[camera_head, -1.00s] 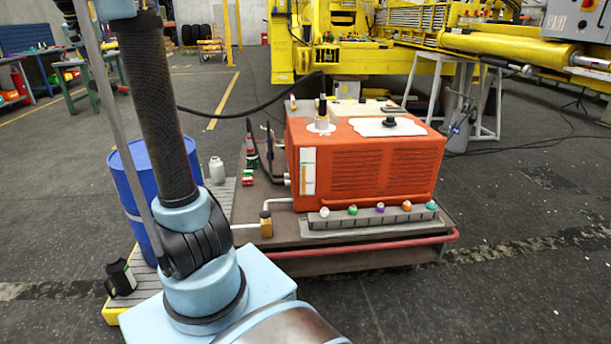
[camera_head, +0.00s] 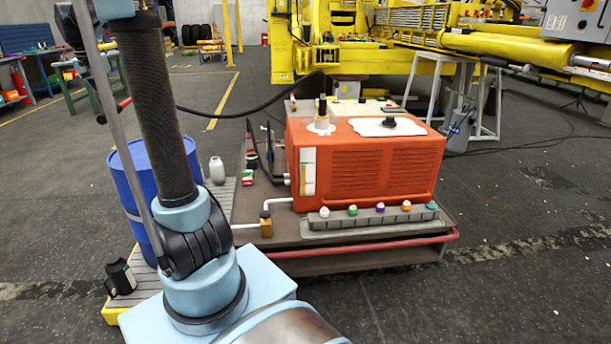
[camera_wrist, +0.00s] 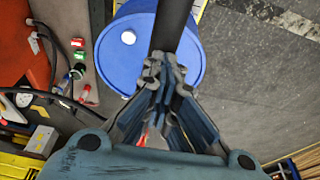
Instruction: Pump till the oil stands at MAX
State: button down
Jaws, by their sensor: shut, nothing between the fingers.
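The orange-red oil tank (camera_head: 365,165) stands on a low cart. A white upright gauge strip (camera_head: 308,172) is on its near left corner; its marks and oil level are too small to read. My gripper (camera_wrist: 165,90) is shut and empty in the wrist view, its fingertips over the near edge of the blue drum (camera_wrist: 120,50). A thick dark bar (camera_wrist: 174,25) runs from the top edge down to the fingertips; I cannot tell whether they touch it. The drum also stands left of the tank in the head view (camera_head: 130,195). My gripper is outside the head view.
Several coloured caps (camera_head: 380,210) line a strip before the tank. A red rail (camera_head: 370,245) edges the cart. A pale bottle (camera_head: 217,170) stands behind the drum. Hoses and a round dial (camera_wrist: 24,99) are at left in the wrist view. Floor at right is clear.

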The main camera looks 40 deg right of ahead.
aim_at(111, 110)
jog(key=shift+s+a+x, duration=0.1)
jog(key=shift+s+x, duration=0.05)
jog(key=shift+x, duration=0.7)
jog(key=shift+s+a+x, duration=0.15)
jog(key=shift+s+x, duration=0.05)
jog(key=shift+x, duration=0.7)
jog(key=w+d+v, duration=0.1)
jog(key=v, duration=0.8)
jog(key=w+d+r+v, duration=0.1)
jog(key=w+v, duration=0.1)
jog(key=v, duration=0.7)
jog(key=shift+w+d+r, duration=0.2)
jog(key=shift+w+r, duration=0.05)
jog(key=shift+r, duration=0.05)
jog(key=shift+f, duration=0.1)
dwell(2.2)
jog(key=shift+s, duration=0.1)
dwell(0.8)
